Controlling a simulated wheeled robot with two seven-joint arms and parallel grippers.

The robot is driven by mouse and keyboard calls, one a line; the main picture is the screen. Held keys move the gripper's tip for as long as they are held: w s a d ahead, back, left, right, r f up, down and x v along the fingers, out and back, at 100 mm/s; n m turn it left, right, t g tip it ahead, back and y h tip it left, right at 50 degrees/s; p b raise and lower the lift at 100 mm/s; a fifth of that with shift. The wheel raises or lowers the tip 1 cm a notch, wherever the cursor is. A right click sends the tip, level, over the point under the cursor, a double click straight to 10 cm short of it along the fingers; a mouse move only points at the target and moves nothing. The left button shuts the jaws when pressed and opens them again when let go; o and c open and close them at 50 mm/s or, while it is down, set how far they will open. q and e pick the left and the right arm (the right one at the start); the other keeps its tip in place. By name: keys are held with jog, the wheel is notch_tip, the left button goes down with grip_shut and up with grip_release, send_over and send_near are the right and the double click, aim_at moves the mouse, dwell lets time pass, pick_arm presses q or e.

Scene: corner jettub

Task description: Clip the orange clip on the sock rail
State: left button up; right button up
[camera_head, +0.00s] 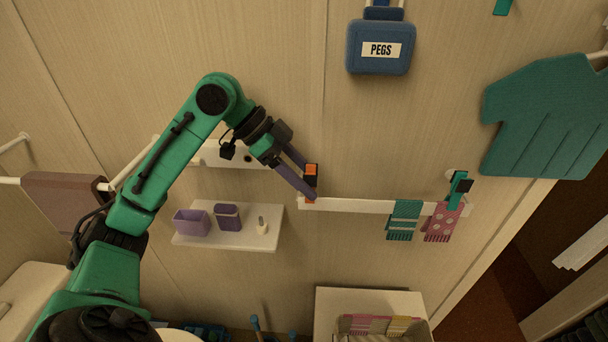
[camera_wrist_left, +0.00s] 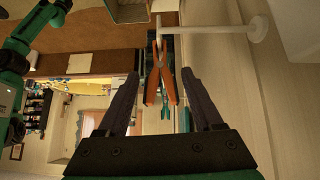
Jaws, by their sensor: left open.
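The orange clip (camera_head: 311,171) is at the left end of the white sock rail (camera_head: 350,206). In the left wrist view the orange clip (camera_wrist_left: 159,82) shows its two spread legs towards me, and its far end meets the white rail (camera_wrist_left: 158,22). I cannot tell whether its jaws are around the rail. My left gripper (camera_head: 309,182) is open at the clip; in the left wrist view its fingers (camera_wrist_left: 160,85) stand on either side of it, with gaps. A teal sock (camera_head: 404,220) and a pink sock (camera_head: 443,222) hang on the rail. My right gripper is not in view.
A teal clip (camera_head: 459,189) sits on the rail above the pink sock. A small shelf (camera_head: 220,240) with purple containers is below my left arm. A blue PEGS box (camera_head: 381,48) hangs above. A bin (camera_head: 345,327) is below the rail.

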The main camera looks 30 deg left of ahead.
pick_arm(q)
jog(key=shift+s+a+r, duration=0.1)
jog(key=shift+a+r, duration=0.25)
jog(key=shift+r, duration=0.05)
jog(key=v, duration=1.3)
jog(key=shift+s+a, duration=0.2)
jog(key=shift+r, duration=0.1)
